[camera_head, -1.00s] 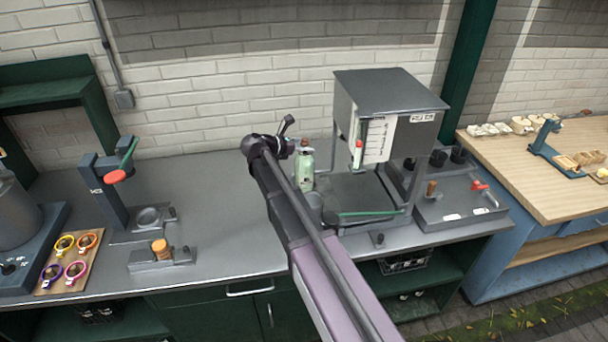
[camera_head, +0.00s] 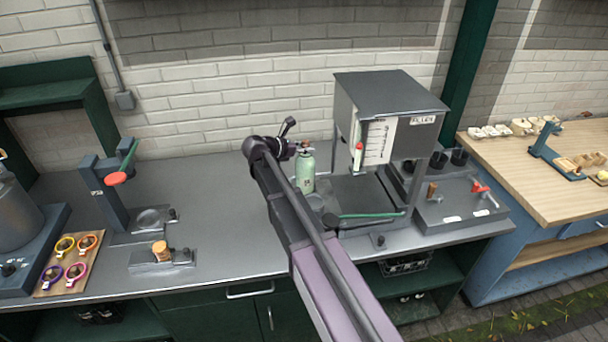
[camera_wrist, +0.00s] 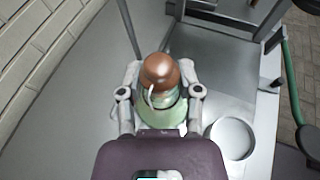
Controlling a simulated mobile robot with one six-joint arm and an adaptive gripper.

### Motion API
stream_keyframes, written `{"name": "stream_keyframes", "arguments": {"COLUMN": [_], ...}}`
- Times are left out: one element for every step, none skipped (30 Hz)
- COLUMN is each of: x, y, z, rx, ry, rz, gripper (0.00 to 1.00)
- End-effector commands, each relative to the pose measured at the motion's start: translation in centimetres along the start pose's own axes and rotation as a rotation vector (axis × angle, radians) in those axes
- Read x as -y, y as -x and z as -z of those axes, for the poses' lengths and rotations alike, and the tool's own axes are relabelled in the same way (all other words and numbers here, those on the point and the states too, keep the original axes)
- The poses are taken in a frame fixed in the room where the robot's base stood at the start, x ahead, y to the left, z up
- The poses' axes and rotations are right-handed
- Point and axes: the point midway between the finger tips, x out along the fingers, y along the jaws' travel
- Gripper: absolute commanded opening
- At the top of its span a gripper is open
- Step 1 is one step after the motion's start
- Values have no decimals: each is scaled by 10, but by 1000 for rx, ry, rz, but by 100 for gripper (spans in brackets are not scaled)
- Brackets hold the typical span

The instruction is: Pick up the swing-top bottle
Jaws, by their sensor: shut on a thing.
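The swing-top bottle (camera_head: 307,174) is pale green and stands upright over the grey counter, left of the grey metal machine. In the wrist view, its copper-coloured stopper and wire (camera_wrist: 160,76) are seen from above, with the green shoulder below. My gripper (camera_wrist: 160,88) has one finger on each side of the bottle and is shut on it near the top. In the head view my gripper (camera_head: 303,149) is at the bottle's neck, partly hidden by my wrist. I cannot tell whether the bottle's base touches the counter.
The grey machine (camera_head: 390,95) with a green-handled lever (camera_head: 370,215) stands close to the right. A round grey dish (camera_wrist: 232,137) sits right of the bottle. A brick wall (camera_head: 220,95) is behind.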

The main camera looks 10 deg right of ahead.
Motion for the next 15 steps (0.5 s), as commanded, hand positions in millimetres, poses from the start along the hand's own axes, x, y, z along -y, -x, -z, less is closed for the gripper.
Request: {"name": "stream_keyframes", "arguments": {"x": [0,0,0,0,0,0,0,0,0,0,0,0,0,0,0], "y": [0,0,0,0,0,0,0,0,0,0,0,1,1,1,2], "z": [0,0,0,0,0,-1,-1,-1,-1,-2,-2,-4,-4,-6,-7], "rx": [1,1,1,1,1,1,1,0,0,0,0,0,1,1,1], "ry": [0,0,0,0,0,0,0,0,0,0,-1,-1,-1,-1,-1], "rz": [0,0,0,0,0,0,0,0,0,0,0,0,0,0,0], "gripper": [0,0,0,0,0,0,0,0,0,0,0,0,0,0,0]}}
